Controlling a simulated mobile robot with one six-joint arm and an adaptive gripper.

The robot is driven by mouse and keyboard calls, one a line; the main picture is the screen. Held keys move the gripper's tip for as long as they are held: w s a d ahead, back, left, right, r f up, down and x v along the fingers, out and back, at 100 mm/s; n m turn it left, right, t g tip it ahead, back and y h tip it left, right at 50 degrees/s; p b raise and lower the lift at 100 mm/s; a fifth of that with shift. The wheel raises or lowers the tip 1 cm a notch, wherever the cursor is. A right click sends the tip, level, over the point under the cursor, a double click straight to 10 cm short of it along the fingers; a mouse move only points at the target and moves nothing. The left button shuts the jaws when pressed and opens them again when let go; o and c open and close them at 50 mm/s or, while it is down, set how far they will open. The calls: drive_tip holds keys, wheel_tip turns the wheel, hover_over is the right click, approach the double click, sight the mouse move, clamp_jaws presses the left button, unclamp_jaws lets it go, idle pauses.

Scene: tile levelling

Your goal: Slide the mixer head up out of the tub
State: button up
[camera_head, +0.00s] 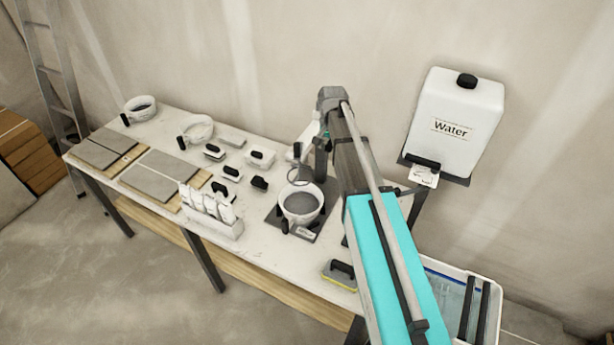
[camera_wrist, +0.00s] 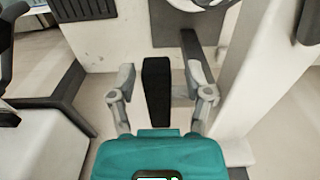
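The grey-white tub (camera_head: 300,216), holding grey material, sits on a dark base plate (camera_head: 272,217) on the bench. The mixer stands just behind it, with a white part (camera_head: 296,152) and a ring (camera_head: 298,174) showing; my arm covers much of it. The wrist view shows a black upright handle (camera_wrist: 157,95), which looks like part of the mixer head. My gripper (camera_wrist: 160,78) is open, with one finger on each side of this handle and a visible gap on both sides. In the head view my gripper is largely hidden by my arm.
A white column (camera_wrist: 258,70) stands close on the right in the wrist view, and a white block (camera_wrist: 40,145) on the left. On the bench (camera_head: 265,235) are tiles (camera_head: 160,175), a white rack (camera_head: 210,212) and a yellow-edged sponge float (camera_head: 340,275). A water container (camera_head: 455,130) hangs at right.

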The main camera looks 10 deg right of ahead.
drive_tip(key=shift+o, duration=0.2)
wheel_tip(320, 180, up, 7)
drive_tip(key=p, duration=0.7)
idle(0.4)
drive_tip(key=shift+s, duration=0.1)
idle(0.4)
drive_tip(key=s+f+n+b, duration=0.3)
drive_tip(key=s+f+b, duration=0.4)
drive_tip(key=s, duration=0.4)
drive_tip(key=s+f+n+b, duration=0.3)
drive_tip(key=s+f+b, duration=0.5)
drive_tip(key=s, duration=0.4)
drive_tip(key=shift+f+n, duration=0.15)
drive_tip(key=shift+n, duration=0.25)
drive_tip(key=shift+s, duration=0.1)
